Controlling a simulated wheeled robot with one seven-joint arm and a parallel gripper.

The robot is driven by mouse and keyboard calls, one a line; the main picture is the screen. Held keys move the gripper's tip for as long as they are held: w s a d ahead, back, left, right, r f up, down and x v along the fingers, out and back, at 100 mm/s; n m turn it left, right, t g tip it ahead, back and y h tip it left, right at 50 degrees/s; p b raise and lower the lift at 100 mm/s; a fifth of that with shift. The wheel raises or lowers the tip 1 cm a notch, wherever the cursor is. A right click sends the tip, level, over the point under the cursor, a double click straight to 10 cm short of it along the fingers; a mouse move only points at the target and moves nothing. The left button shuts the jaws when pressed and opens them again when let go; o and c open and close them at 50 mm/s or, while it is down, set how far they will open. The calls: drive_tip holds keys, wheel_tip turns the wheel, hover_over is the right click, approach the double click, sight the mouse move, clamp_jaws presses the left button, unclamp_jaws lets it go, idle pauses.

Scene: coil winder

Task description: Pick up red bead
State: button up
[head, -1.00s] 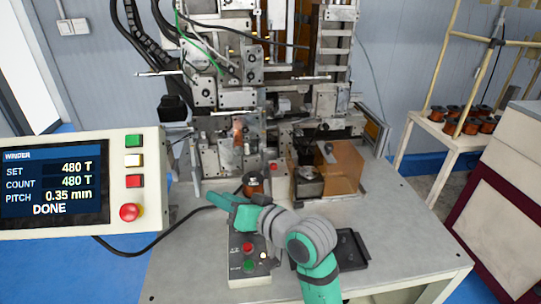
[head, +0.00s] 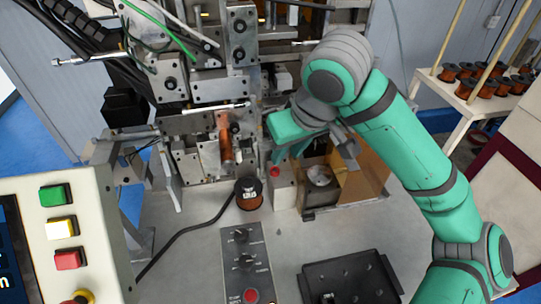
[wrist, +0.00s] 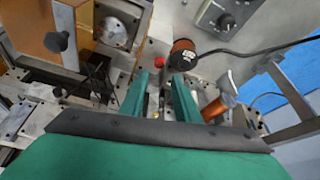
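A small round red thing (head: 275,172), perhaps the red bead, sits on a pale block at the front of the winding machine. It also shows in the wrist view (wrist: 157,62), just beyond the fingertips, but it is too small to tell a bead from a button. My green gripper (head: 290,152) is above and close to it, in front of the machine. In the wrist view my gripper (wrist: 160,78) has its two fingers apart, with nothing clearly held between them.
A copper spool (head: 249,193) stands on the table left of the red thing. An orange guard (head: 360,185) with a metal cup (head: 319,176) is to the right. A control box (head: 243,262) and a black tray (head: 350,283) lie in front. The winding machine (head: 205,88) rises behind.

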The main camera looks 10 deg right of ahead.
sight(275, 170)
drive_tip(key=x, duration=1.1)
drive_tip(key=shift+w+r, duration=0.2)
drive_tip(key=shift+w, duration=0.2)
clamp_jaws()
drive_tip(key=shift+s, duration=0.1)
